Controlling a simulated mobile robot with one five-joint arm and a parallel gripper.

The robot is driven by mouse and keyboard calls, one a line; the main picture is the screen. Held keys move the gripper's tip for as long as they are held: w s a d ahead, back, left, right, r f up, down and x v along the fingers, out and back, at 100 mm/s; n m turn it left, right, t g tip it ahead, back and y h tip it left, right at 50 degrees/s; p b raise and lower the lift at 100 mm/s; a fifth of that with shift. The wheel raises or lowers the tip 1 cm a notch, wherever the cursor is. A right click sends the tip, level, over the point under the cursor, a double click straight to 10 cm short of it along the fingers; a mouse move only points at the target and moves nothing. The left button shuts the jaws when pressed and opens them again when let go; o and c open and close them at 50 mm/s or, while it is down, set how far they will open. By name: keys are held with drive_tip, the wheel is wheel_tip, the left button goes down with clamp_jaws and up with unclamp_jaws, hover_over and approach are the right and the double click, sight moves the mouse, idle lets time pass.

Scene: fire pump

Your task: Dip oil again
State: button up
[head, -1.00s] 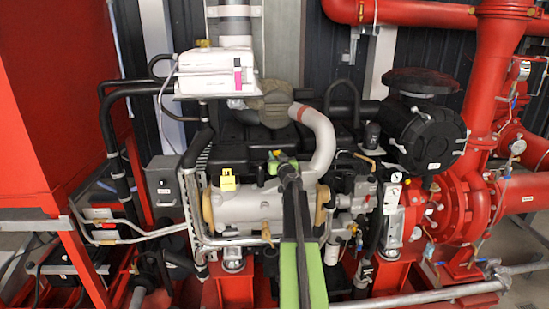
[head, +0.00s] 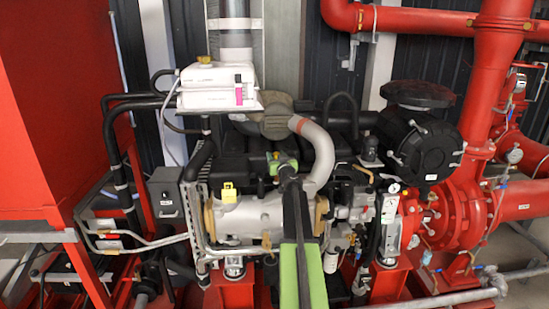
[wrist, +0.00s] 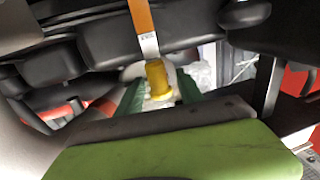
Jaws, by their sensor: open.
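In the wrist view an upright yellow cylindrical piece (wrist: 157,80) stands between my gripper's two green fingers. An orange strip (wrist: 141,18) with a silver, printed lower end comes down to its top; I cannot tell whether the strip and yellow piece are joined, or whether either is the oil dipstick. My gripper (wrist: 160,84) is open, with a finger on each side of the yellow piece; contact cannot be told.
A white tank (head: 217,88) stands above the engine. A black round air filter (head: 430,150) and red pump pipes (head: 465,205) are at right. A grey box (head: 166,197) and a large red cabinet (head: 60,110) stand at left. Dark engine parts (wrist: 110,40) crowd my gripper.

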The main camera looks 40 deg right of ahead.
drive_tip(key=v, duration=1.7)
drive_tip(key=shift+s, duration=0.2)
drive_tip(key=shift+a, duration=0.15)
